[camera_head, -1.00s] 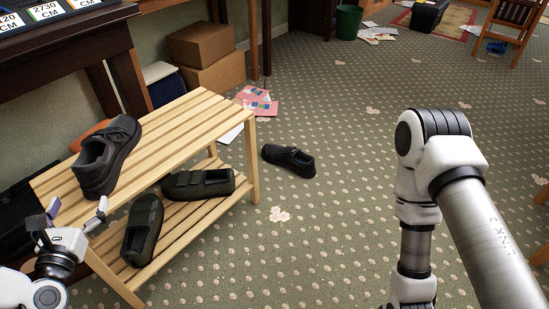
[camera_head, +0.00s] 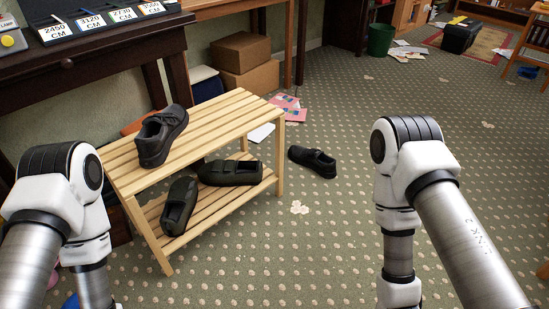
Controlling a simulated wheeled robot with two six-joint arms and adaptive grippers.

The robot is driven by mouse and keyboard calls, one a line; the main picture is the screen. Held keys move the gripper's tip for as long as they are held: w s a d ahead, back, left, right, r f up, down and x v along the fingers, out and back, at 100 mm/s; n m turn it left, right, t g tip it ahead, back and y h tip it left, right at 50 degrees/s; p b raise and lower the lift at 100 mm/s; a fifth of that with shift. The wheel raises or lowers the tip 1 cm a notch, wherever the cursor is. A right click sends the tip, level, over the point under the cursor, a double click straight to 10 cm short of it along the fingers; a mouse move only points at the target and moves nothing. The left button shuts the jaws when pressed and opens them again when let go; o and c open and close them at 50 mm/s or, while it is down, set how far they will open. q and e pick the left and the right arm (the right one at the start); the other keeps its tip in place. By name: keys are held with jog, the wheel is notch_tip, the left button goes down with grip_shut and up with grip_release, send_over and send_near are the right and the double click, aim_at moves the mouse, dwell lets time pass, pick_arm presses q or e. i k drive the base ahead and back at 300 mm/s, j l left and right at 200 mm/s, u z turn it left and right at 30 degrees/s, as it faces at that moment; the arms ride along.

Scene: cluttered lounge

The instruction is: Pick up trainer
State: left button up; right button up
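A black trainer (camera_head: 313,160) lies on the carpet to the right of the wooden shoe rack (camera_head: 211,129). Two dark shoes lie on the lower shelf, one at the left (camera_head: 179,206) and one at the right (camera_head: 230,172). Both my arms show at the left and right edges of the view, but their grippers are below the frame. Neither arm touches a shoe.
A dark table (camera_head: 161,47) with number cards stands at the upper left. Cardboard boxes (camera_head: 247,78) sit behind the rack, and pink papers (camera_head: 289,106) lie near its far end. A green bin (camera_head: 381,39) stands at the back.

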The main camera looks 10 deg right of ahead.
aim_at(315, 159)
jog(key=i+l+u, duration=0.35)
jog(key=l+u, duration=0.2)
jog(key=l, duration=0.2)
jog(key=i+l+u, duration=0.1)
jog(key=l+u, duration=0.15)
jog(key=l, duration=0.15)
jog(key=i+l+u, duration=0.1)
jog(key=l+u, duration=0.15)
jog(key=l, duration=0.2)
jog(key=i+l+u, duration=0.1)
jog(key=l, duration=1.25)
jog(key=i+l+u, duration=0.1)
jog(key=l, duration=1.25)
jog(key=i+l, duration=0.1)
jog(key=l, duration=1.25)
jog(key=i+u, duration=0.05)
